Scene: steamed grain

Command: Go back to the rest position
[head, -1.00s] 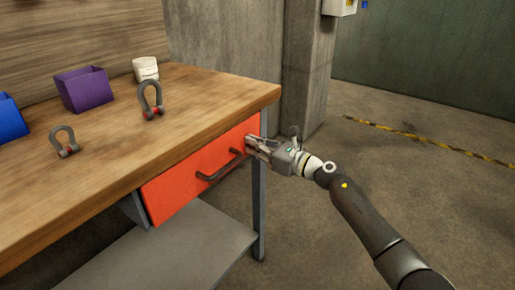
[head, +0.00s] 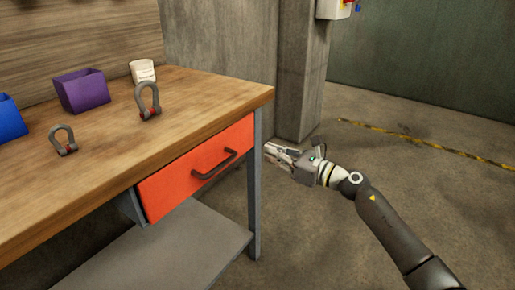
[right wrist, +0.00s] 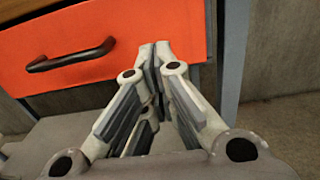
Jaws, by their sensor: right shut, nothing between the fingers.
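My right gripper (head: 270,152) is shut and empty. In the head view it is just right of the workbench's front corner leg, apart from the drawer handle. In the right wrist view my right gripper (right wrist: 155,45) has its fingertips together, in front of the orange drawer's right part. The orange drawer (head: 170,187) sits under the bench top and looks closed; it also shows in the right wrist view (right wrist: 150,20). Its dark handle (head: 214,166) is free, and the handle shows at the left in the right wrist view (right wrist: 70,56). My left gripper is not in view.
On the wooden bench top (head: 110,150) stand a large shackle (head: 141,98), a smaller shackle (head: 55,142), a purple bin (head: 83,92), a blue bin (head: 10,120) and a white cup (head: 142,71). A grey shelf (head: 165,250) is below. The floor at right is open.

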